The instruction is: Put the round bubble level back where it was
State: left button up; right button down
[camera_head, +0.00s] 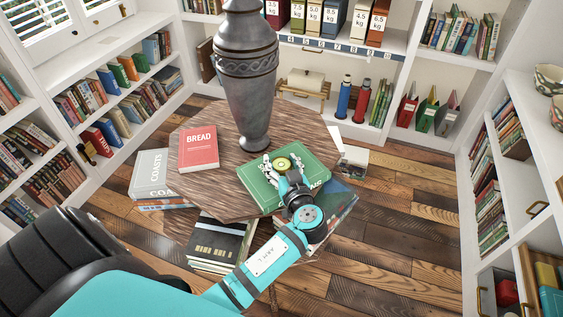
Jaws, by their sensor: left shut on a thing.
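The round bubble level (283,162) is a small disc with a yellow-green centre. My left gripper (284,170) is shut on it, at the right part of the wooden table (222,205). A green book (310,161) lies on the table directly beneath the level and the gripper in the picture. I cannot tell whether the level touches the book. The gripper and wrist hide part of the book's cover. My right gripper is not in view.
A tall grey urn (247,80) stands on the table behind the gripper. A red book (198,147) lies at the table's left. Books (219,243) are stacked on the floor around the table. Shelves (400,45) line the walls. The plank floor at right is clear.

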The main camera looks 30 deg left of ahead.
pick_arm(q)
jog(key=shift+f, duration=0.15)
jog(key=shift+f, duration=0.1)
jog(key=shift+f, duration=0.1)
jog(key=o, duration=1)
jog(key=shift+c, duration=0.2)
jog(key=shift+o, duration=1.4)
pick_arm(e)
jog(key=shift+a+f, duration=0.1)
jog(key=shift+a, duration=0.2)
